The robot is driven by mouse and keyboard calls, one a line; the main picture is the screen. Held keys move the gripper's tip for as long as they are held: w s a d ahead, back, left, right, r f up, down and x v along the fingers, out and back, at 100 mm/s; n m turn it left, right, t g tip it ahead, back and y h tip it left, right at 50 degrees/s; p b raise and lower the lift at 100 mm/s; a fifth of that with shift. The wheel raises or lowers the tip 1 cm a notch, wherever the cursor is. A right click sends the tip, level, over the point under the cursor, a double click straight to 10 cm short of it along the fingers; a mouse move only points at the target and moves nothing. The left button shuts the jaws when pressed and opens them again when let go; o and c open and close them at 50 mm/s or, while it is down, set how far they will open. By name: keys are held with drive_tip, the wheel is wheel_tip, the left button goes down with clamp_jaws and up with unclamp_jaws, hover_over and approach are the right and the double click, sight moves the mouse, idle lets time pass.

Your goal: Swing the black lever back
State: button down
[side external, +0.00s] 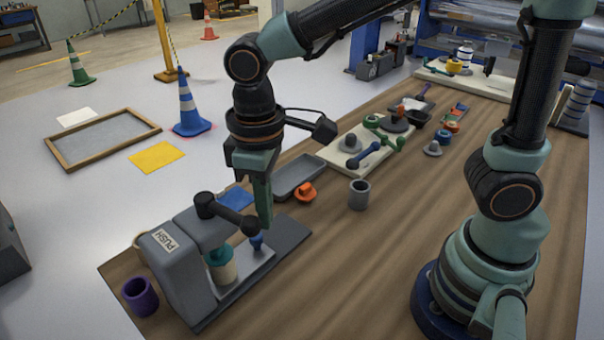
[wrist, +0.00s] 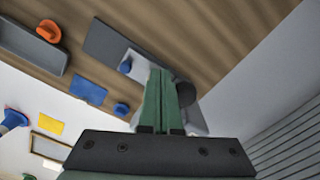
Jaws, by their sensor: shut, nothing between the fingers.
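The black lever (side external: 228,214) is on top of a grey press-like device (side external: 182,262) marked PUSH, at the front left of the table in the side view. It runs from a round hub to a knob at its right end. My gripper (side external: 265,218) points down with its green fingers shut and empty, close beside the knob end. I cannot tell whether they touch. In the wrist view my shut fingers (wrist: 156,98) partly hide the device, and a dark round knob (wrist: 186,93) shows just right of them.
A teal and cream bottle (side external: 221,264) stands under the device's head, and a small blue piece (side external: 257,243) is on its plate. A purple cup (side external: 140,296), grey cup (side external: 359,194), orange piece (side external: 305,192) and grey tray (side external: 299,177) are nearby.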

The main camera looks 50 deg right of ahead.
wheel_tip(320, 180, up, 7)
drive_tip(key=d, duration=0.1)
idle(1.2)
drive_tip(key=shift+w+d, duration=0.1)
drive_tip(key=shift+d, duration=0.1)
drive_tip(key=d+m+t, duration=0.5)
drive_tip(key=d+m, duration=0.1)
drive_tip(key=d, duration=1.1)
drive_tip(key=shift+t, duration=0.3)
